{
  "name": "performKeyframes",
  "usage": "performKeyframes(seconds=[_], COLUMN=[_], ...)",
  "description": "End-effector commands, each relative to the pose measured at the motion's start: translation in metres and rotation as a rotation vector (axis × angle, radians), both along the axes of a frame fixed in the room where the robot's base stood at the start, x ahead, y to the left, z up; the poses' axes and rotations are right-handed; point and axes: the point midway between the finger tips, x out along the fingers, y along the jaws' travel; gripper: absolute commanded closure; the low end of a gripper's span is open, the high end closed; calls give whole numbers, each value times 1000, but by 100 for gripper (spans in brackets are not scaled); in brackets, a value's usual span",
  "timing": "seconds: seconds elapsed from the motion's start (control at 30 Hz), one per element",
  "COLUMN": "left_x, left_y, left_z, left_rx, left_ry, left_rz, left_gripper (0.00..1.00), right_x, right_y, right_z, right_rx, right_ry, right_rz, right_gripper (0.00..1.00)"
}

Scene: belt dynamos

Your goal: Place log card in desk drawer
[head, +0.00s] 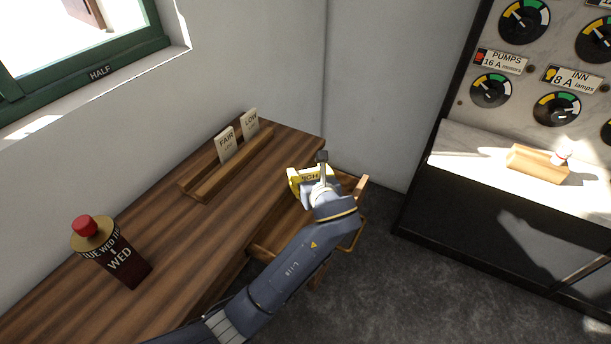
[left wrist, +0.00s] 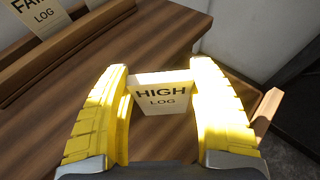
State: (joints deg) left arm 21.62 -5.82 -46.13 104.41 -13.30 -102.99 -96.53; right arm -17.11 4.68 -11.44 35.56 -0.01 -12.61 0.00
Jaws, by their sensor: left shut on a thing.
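My left gripper (left wrist: 160,95) is shut on a cream card marked HIGH LOG (left wrist: 163,98), with one yellow finger on each side of it. In the head view the gripper (head: 308,178) is seen at the right end of the desk, above the open drawer, and hides part of it. The wooden drawer (head: 357,190) is pulled out from the desk's front. How high the card is above the drawer, and what lies inside the drawer, I cannot tell. My right gripper is not in view.
On the wooden desk (head: 170,255) a slotted rack (head: 232,170) holds cards marked FAIR (head: 226,145) and LOW (head: 250,123). A red-topped day marker (head: 110,250) stands at the left. A gauge panel with a ledge (head: 480,150) is at the right.

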Motion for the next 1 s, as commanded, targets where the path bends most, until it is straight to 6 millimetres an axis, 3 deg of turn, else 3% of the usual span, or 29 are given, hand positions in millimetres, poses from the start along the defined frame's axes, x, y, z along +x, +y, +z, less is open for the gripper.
performKeyframes(seconds=[0.2,1.0], left_x=[0,0], left_y=[1,0], left_z=[-23,-36], left_rx=[3,1], left_ry=[0,0], left_rz=[1,1], left_gripper=[66,66], right_x=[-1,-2], right_y=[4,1], right_z=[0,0], right_rx=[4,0], right_ry=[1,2], right_rz=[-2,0], right_gripper=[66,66])
